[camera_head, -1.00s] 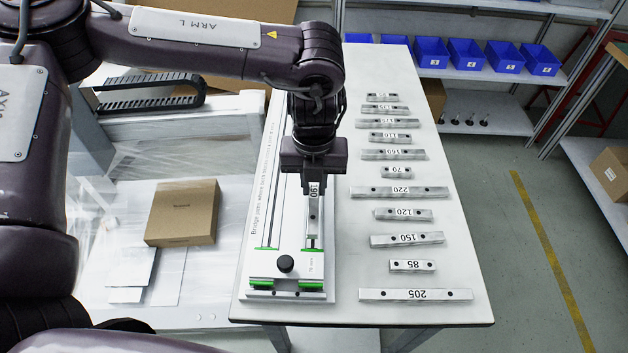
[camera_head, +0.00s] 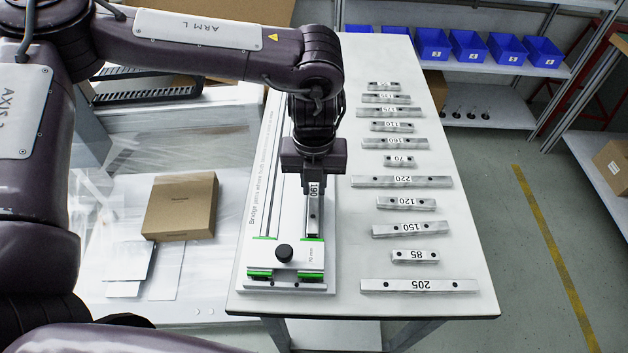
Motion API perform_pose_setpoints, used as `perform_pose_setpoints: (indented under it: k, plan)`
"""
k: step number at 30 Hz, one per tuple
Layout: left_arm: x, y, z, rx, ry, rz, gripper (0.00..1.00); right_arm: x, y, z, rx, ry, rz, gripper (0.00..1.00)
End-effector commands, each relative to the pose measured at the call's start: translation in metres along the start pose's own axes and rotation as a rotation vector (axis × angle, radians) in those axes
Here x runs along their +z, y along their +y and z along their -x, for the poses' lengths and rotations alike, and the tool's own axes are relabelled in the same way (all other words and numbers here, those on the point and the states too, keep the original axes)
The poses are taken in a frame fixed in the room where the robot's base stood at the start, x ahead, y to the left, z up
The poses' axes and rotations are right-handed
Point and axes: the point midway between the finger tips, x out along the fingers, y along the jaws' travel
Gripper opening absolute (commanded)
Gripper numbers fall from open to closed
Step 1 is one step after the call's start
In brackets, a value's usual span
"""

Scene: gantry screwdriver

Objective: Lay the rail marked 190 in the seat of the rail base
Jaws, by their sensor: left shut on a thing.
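My left gripper (camera_head: 314,172) points down over the rail base (camera_head: 262,205) and is shut on the rail marked 190 (camera_head: 314,205). The rail is a grey metal bar with its label facing me, running lengthwise along the right side of the base. The gripper hides its far part. I cannot tell whether the rail touches the base. The base is a long white plate with green strips, printed text and a block with a black knob (camera_head: 284,252) at its near end. My right gripper is not in view.
Several other marked rails lie in a column on the white table (camera_head: 450,255), from the 205 rail (camera_head: 418,286) at the front to small ones at the back. A cardboard box (camera_head: 180,206) is at left. Blue bins (camera_head: 469,46) stand on a shelf behind.

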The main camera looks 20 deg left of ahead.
Motion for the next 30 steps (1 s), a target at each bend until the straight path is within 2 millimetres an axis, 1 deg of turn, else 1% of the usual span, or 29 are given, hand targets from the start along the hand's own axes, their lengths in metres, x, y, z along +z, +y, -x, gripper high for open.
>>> perform_pose_setpoints:
  k: [8,19,30]
  plan:
    - [0.0040,-0.0001,0.0023,-0.001,0.000,0.000,0.00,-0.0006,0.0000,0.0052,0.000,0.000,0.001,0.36]
    - [0.0043,-0.0001,0.0009,-0.001,-0.001,0.000,0.00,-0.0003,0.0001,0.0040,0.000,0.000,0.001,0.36]
    - [0.0045,-0.0001,-0.0059,-0.001,-0.001,0.000,0.00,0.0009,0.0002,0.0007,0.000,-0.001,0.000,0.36]
